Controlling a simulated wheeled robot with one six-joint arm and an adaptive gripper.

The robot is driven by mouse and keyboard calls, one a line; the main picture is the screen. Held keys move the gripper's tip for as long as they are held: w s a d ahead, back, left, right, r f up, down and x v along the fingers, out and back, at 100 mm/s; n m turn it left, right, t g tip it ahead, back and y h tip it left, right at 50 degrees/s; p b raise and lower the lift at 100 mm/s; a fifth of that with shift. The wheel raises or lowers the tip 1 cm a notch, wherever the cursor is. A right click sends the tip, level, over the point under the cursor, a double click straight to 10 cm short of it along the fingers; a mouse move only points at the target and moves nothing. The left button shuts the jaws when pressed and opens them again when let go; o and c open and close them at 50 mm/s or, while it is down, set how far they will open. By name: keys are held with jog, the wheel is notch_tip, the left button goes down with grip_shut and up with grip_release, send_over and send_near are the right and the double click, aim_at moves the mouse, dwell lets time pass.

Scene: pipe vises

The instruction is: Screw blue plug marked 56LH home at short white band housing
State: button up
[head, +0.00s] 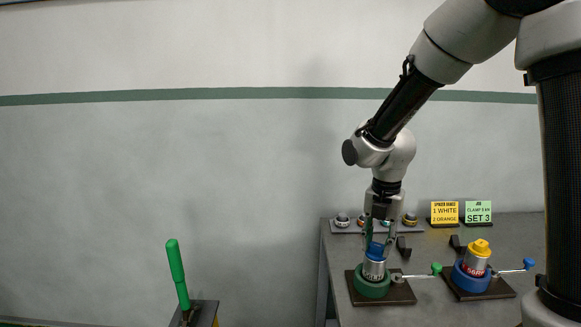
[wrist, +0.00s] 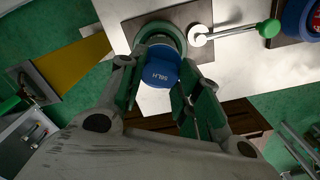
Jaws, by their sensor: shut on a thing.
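The blue plug (head: 375,250) sits at the top of a silver housing (head: 373,268), which stands upright in a green round vise (head: 371,286) on a dark plate. In the wrist view the plug's face (wrist: 160,72) reads 56LH. My gripper (head: 379,236) points down over the plug, and its fingers are shut on the plug's sides in the wrist view (wrist: 160,84). The plug hides most of the housing there; the vise ring (wrist: 160,32) shows behind it. How deep the plug sits and the housing's band cannot be made out.
A vise handle with green knob (head: 436,269) sticks out right. Beside it, a blue vise (head: 472,281) holds a housing with a yellow plug (head: 480,247). A rack of several dials (head: 343,221) and two signs, yellow (head: 444,212) and green (head: 478,211), stand behind. A green lever (head: 176,272) stands left.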

jog(key=n, duration=0.4)
jog(key=o, duration=1)
jog(key=shift+c, duration=0.2)
jog(key=shift+r, duration=1.1)
